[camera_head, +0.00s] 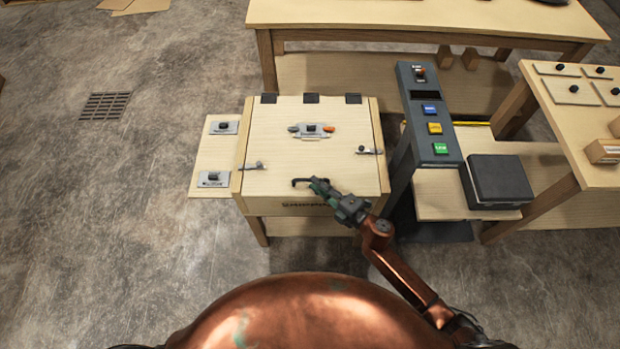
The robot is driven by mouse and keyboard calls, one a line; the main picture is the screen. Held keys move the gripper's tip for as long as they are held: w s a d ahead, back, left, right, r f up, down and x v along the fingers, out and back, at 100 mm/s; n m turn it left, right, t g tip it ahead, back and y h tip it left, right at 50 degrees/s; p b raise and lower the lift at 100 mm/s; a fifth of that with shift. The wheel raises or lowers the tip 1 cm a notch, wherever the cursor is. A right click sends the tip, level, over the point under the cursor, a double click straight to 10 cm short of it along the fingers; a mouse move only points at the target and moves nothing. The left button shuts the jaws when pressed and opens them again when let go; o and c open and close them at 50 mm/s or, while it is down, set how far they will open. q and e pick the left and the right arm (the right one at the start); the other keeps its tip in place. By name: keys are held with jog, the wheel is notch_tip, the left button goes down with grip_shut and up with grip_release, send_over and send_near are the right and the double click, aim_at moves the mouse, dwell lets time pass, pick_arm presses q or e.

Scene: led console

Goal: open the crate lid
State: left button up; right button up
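The wooden crate (238,184) stands in the middle of the view on a low support. Its pale lid (285,110) lies flat and closed, with several dark hinges along the far edge. A metal latch plate with an orange tip (312,130) sits on the lid's far half. Small metal latches are at the left edge (253,166) and right edge (369,150). A black handle (299,181) is near the lid's front edge. My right gripper (317,186) is at the handle's right end; contact and finger opening are too small to tell. My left gripper is not in view.
A grey console (420,130) with blue, yellow and green buttons stands right of the crate. A side board with two latch plates (208,152) is at the left. A wooden table (420,18) stands behind.

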jog(key=shift+x, duration=0.8)
jog(key=shift+w+a+f, duration=0.1)
jog(key=shift+w+a, duration=0.3)
jog(key=shift+a, duration=0.15)
jog(key=shift+w+a, duration=0.1)
jog(key=shift+w, duration=0.05)
grip_shut()
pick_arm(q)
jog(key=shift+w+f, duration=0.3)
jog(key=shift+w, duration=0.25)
